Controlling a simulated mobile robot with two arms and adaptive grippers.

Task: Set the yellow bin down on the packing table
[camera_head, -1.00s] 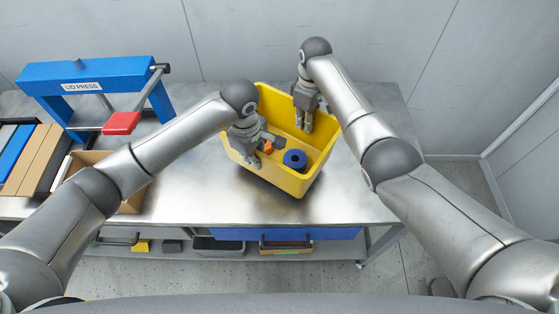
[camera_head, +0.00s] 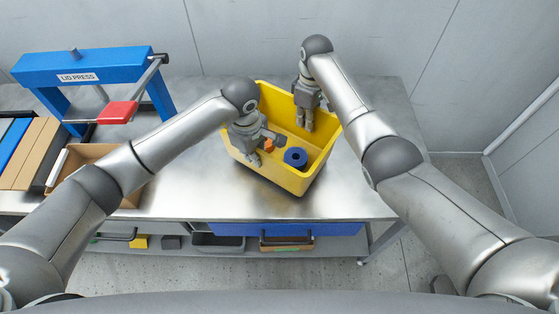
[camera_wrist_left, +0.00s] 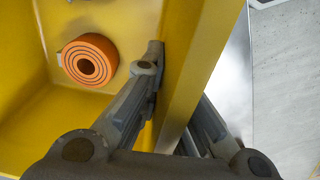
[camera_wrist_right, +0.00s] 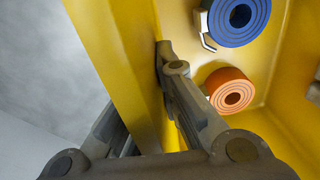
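The yellow bin (camera_head: 290,180) is upright over the metal packing table (camera_head: 180,190). A dark shadow lies under its near edge; I cannot tell whether it touches the top. My left gripper (camera_head: 268,140) is shut on the bin's left wall, one finger inside and one outside, as the left wrist view (camera_wrist_left: 178,85) shows. My right gripper (camera_head: 305,118) is shut on the far right wall the same way, seen in the right wrist view (camera_wrist_right: 150,85). Inside the bin are a blue roll (camera_head: 295,157) and an orange roll (camera_wrist_left: 90,60), the orange one partly hidden in the head view.
A blue lid press (camera_head: 85,65) with a red handle pad (camera_head: 118,113) stands at the table's left. An open cardboard box (camera_head: 130,190) and flat cartons (camera_head: 28,155) are left of the bin. The tabletop right of the bin looks clear. A shelf with small trays lies below.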

